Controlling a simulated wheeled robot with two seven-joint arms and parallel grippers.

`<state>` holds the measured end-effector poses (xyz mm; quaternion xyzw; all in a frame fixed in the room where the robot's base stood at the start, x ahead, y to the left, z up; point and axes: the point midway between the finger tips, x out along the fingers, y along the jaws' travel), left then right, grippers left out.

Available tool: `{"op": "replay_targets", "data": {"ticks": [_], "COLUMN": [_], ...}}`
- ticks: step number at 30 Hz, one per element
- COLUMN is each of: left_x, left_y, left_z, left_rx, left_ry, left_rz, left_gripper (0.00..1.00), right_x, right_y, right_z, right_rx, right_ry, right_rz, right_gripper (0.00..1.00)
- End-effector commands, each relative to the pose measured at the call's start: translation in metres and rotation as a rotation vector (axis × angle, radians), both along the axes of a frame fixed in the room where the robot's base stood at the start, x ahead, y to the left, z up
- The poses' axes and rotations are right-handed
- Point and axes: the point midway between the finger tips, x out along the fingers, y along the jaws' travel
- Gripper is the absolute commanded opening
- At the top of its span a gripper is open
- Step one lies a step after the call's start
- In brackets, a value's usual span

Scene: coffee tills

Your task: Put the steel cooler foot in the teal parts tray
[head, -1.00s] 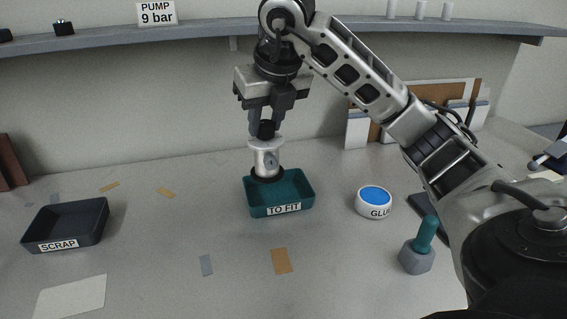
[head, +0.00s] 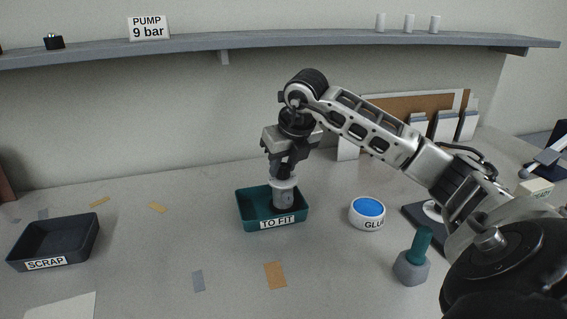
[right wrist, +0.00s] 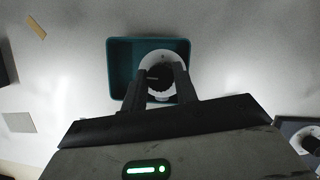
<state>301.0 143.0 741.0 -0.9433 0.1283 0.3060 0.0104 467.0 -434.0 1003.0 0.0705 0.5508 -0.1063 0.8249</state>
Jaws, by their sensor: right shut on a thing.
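The steel cooler foot (head: 284,194) is a short upright cylinder with a pale flange and a dark stud on top. My right gripper (head: 282,174) is shut on its top and holds it inside the teal parts tray (head: 244,212), labelled TO FIT, toward the tray's right side. In the right wrist view, the foot's pale round flange (right wrist: 160,58) shows between the fingers (right wrist: 159,78), over the teal tray (right wrist: 121,60). I cannot tell whether the foot's base touches the tray floor. My left gripper is not in view.
A dark SCRAP tray (head: 57,242) stands at the left. A white GLUE tub (head: 367,214) with a blue top and a grey block with a teal handle (head: 412,262) stand at the right. A shelf (head: 250,42) runs along the wall. The table front is mostly clear.

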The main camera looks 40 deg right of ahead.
Motion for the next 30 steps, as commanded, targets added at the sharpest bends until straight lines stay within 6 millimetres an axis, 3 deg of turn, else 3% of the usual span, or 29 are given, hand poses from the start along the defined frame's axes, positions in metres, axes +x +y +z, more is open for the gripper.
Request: {"op": "replay_targets", "data": {"ticks": [7, 8, 9, 10, 21, 30], "left_x": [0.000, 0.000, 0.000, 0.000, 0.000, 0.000], "left_y": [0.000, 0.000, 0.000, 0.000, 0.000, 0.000], "left_z": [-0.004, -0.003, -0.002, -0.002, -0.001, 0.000], "left_rx": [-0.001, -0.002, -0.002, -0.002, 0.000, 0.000], "left_ry": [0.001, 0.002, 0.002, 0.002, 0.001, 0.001], "left_rz": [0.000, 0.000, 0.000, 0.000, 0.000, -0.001], "left_gripper": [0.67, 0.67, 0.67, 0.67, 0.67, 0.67], "right_x": [0.000, 0.000, 0.000, 0.000, -0.001, -0.023], "right_y": [0.000, 0.000, 0.000, 0.000, 0.001, 0.006], "right_z": [-0.003, -0.002, -0.002, -0.002, 0.005, 0.059], "right_rx": [0.000, 0.001, 0.001, 0.001, 0.001, -0.002], "right_ry": [-0.002, 0.000, 0.000, 0.000, -0.001, -0.005], "right_rz": [0.000, 0.000, 0.000, 0.000, 0.000, 0.001], "right_gripper": [0.00, 0.37, 0.48, 0.51, 0.51, 0.51]}}
